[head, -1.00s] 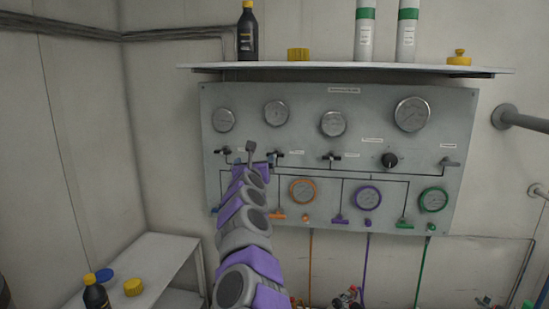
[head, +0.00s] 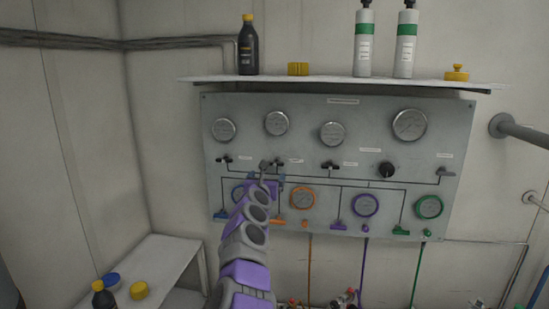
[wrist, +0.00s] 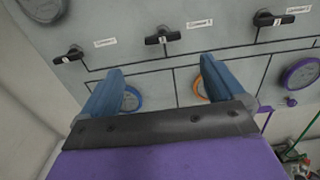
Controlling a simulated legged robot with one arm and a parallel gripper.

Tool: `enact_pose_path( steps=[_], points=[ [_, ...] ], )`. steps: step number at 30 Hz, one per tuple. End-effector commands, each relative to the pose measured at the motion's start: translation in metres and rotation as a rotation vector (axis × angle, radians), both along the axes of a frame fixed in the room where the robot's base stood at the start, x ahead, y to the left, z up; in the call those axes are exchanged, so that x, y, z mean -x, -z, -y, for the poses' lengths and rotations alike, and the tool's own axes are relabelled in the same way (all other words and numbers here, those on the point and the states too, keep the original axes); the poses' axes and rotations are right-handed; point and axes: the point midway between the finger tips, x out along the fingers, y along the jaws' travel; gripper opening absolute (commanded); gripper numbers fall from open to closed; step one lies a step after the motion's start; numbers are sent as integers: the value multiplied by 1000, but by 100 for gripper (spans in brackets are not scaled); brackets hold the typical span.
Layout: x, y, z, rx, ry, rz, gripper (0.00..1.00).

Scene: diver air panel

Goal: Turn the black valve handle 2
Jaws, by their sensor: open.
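The black valve handle 2 (wrist: 163,36) is the middle of three black handles in the wrist view. It lies nearly level, just beyond my fingertips and roughly centred between them. In the head view the same handle (head: 279,162) shows just above and right of my gripper (head: 266,180). My gripper, also in the wrist view (wrist: 161,68), is open with nothing between its blue fingers. It appears apart from the handle.
Black handles flank it on the left (wrist: 68,55) and right (wrist: 280,17). A black knob (head: 386,170) and coloured lower valves share the grey panel (head: 300,105). A shelf (head: 330,83) with bottles juts out above. A white table (head: 160,262) stands at lower left.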

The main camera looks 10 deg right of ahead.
Motion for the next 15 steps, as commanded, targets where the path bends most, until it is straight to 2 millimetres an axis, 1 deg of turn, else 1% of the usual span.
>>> enact_pose_path(
  steps=[1, 11, 15],
  points=[
    [-2, -4, 1, 7, 3, -2, 96],
    [-16, -4, 7, 6, 1, -2, 96],
    [-23, -2, 13, 3, 4, 0, 96]
  ],
)
